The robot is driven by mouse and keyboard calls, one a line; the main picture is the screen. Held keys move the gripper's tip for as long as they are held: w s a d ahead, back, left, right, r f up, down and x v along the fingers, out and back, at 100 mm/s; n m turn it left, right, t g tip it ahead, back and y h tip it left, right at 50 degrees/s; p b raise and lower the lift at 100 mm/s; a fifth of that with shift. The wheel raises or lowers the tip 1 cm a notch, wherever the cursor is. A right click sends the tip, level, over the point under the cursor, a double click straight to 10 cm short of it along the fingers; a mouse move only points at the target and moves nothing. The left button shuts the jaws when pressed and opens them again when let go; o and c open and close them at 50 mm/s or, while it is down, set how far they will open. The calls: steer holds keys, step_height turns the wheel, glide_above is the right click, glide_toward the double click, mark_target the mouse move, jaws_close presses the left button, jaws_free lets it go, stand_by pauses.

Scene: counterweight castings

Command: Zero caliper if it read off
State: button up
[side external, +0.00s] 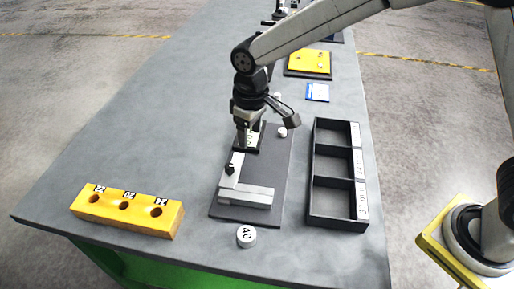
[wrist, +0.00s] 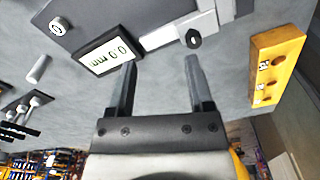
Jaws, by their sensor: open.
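The caliper lies on a dark plate (side external: 270,165), with a pale grey beam and jaws (side external: 245,195) and a black knob (side external: 230,169), which also shows in the wrist view. Its display (wrist: 105,52) appears to read 0.0 mm, turned over in the wrist view. A small white round button (wrist: 58,26) with a dark mark sits on the plate beside the display, and shows in the side view (side external: 283,131). My gripper (wrist: 160,60) is open and empty, its fingers apart. In the side view my gripper (side external: 246,138) is over the display end, partly hiding it; contact cannot be told.
A white cylinder marked 40 (side external: 246,236) stands near the front edge. A yellow block (side external: 138,214) with three labelled holes is at front left. A black three-compartment tray (side external: 316,190) is right of the plate. A yellow plate (side external: 308,62) lies farther back.

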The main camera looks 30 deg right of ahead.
steer(key=n, duration=0.1)
glide_above(230, 165)
steer(key=shift+a, duration=0.1)
steer(key=shift+f, duration=0.15)
steer(key=shift+f, duration=3.8)
jaws_close()
